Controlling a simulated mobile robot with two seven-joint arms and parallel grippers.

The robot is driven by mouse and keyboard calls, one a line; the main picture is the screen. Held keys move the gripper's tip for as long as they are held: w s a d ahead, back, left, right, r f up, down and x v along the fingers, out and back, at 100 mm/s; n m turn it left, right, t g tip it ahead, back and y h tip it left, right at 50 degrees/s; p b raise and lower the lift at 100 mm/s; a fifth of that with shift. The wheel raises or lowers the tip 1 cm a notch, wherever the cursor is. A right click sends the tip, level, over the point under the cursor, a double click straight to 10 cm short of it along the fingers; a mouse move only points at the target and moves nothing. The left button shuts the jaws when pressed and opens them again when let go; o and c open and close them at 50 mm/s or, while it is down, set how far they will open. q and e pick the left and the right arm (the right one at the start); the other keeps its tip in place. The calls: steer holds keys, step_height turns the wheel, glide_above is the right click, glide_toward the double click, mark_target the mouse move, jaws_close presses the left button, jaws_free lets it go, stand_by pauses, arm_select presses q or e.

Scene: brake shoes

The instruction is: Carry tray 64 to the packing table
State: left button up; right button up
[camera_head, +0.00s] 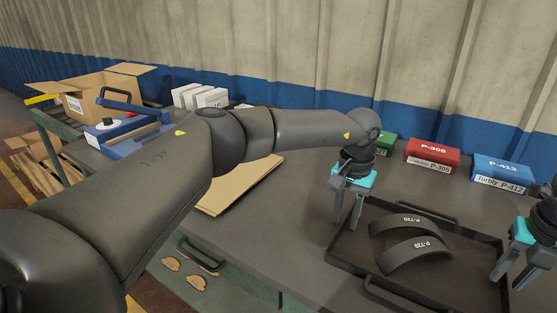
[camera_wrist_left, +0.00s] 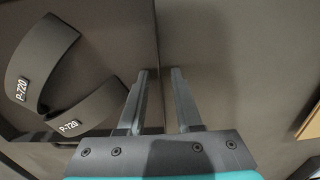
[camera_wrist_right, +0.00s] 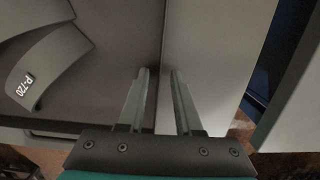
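A dark, shallow tray (camera_head: 437,292) lies on the grey table at the right of the head view. No tray number is readable. It holds two curved dark brake shoes (camera_head: 395,222) marked P-720; one also shows in the right wrist view (camera_wrist_right: 45,70). My left gripper (camera_head: 345,223) is at the tray's left rim, fingers apart, with the rim line between them in the left wrist view (camera_wrist_left: 159,75). My right gripper (camera_head: 508,280) is at the right rim, fingers also apart, the rim running between them (camera_wrist_right: 160,72). Whether the fingers touch the rim cannot be told.
Green, red (camera_head: 432,155) and blue (camera_head: 503,172) boxes stand behind the tray. Flat cardboard (camera_head: 240,187) lies left of it. A blue device (camera_head: 125,130), white boxes (camera_head: 200,97) and an open carton (camera_head: 105,90) are further left. A corrugated wall closes the back.

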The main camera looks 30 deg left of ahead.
arm_select(q)
steer(key=shift+r, duration=0.1)
arm_select(e)
steer(key=shift+r, duration=0.25)
arm_select(q)
step_height(320, 180, up, 12)
arm_select(e)
step_height(320, 180, up, 12)
steer(key=s, duration=0.1)
steer(key=shift+s+f, duration=0.25)
steer(key=shift+r, duration=0.1)
stand_by(0.4)
